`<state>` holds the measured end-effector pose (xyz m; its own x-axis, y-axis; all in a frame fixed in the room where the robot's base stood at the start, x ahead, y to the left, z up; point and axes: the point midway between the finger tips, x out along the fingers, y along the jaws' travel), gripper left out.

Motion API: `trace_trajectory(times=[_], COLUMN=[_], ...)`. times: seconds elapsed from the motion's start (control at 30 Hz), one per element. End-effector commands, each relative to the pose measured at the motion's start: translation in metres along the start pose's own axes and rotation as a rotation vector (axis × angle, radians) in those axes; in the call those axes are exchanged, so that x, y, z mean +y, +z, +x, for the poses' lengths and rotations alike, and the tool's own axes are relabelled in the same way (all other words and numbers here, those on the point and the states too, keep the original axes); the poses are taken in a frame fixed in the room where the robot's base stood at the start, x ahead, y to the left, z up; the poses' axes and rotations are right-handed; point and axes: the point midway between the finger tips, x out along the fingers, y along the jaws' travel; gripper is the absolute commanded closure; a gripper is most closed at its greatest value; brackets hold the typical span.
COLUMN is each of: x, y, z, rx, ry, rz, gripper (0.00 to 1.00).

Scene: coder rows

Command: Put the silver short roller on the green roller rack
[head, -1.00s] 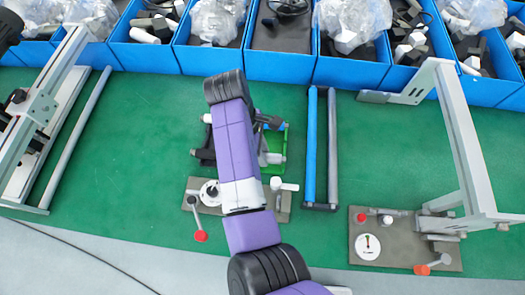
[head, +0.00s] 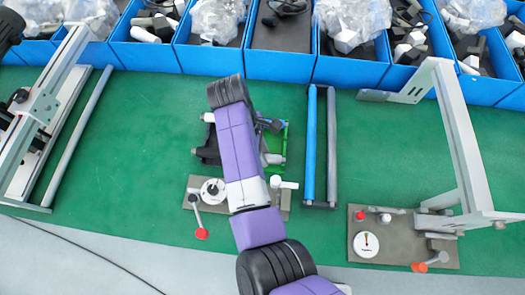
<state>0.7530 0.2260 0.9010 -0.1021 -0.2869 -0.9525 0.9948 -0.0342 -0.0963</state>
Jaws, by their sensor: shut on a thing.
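The green roller rack (head: 284,143) lies on the green mat, just right of my purple arm, and is partly covered by it. My gripper (head: 266,126) is mostly hidden under the arm, beside the rack; its fingertips do not show clearly. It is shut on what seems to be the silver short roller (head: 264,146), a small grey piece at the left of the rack. I cannot tell whether the roller touches the rack.
A plate with a red-knobbed lever (head: 200,215) lies nearer. Metal frames flank both sides, the right one (head: 458,135) tall. Blue bins (head: 275,67) line the back.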

Motion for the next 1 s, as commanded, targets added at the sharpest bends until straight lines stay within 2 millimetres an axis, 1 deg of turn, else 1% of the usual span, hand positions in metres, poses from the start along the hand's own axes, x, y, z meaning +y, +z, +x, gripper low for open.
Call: trace_trajectory(times=[0.6,0.63,0.73,0.77,1.0], x=[0.0005,0.0005,0.0005,0.0005,0.0003], y=[-0.0009,-0.0011,-0.0012,-0.0012,-0.0013], z=[0.0022,0.0024,0.0025,0.0025,0.0031], rx=[-0.001,0.0,0.0,0.0,0.0], ry=[0.001,0.001,0.001,0.001,0.0], rz=[-0.001,-0.001,-0.001,-0.001,-0.001], gripper=[1.0,0.7,0.5,0.48,0.48])
